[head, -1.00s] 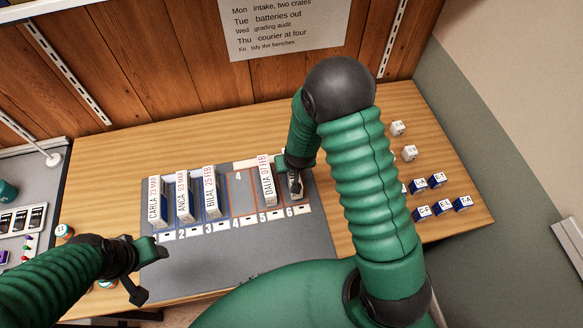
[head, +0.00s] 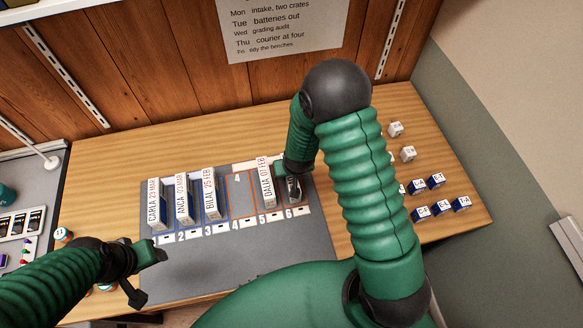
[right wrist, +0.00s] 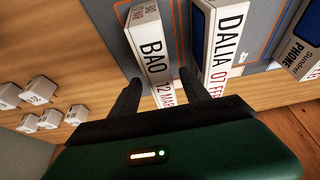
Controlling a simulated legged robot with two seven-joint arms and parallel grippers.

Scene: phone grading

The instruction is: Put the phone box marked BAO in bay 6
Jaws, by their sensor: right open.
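The white phone box marked BAO (right wrist: 153,52) stands upright in bay 6 (head: 299,211), at the right end of the grey bay mat. In the head view the right arm hides most of it. My right gripper (right wrist: 157,92) is open, its two dark fingers on either side of the near end of the BAO box. I cannot tell whether they touch it. My left gripper (head: 150,272) is open and empty, over the front left of the mat.
The DALIA box (head: 266,183) stands in bay 5, close beside the right gripper. Bay 4 (head: 241,197) is empty. The CARLA (head: 155,205), ANCA (head: 183,197) and BILAL (head: 210,194) boxes fill bays 1 to 3. White and blue cubes (head: 437,180) lie at the right.

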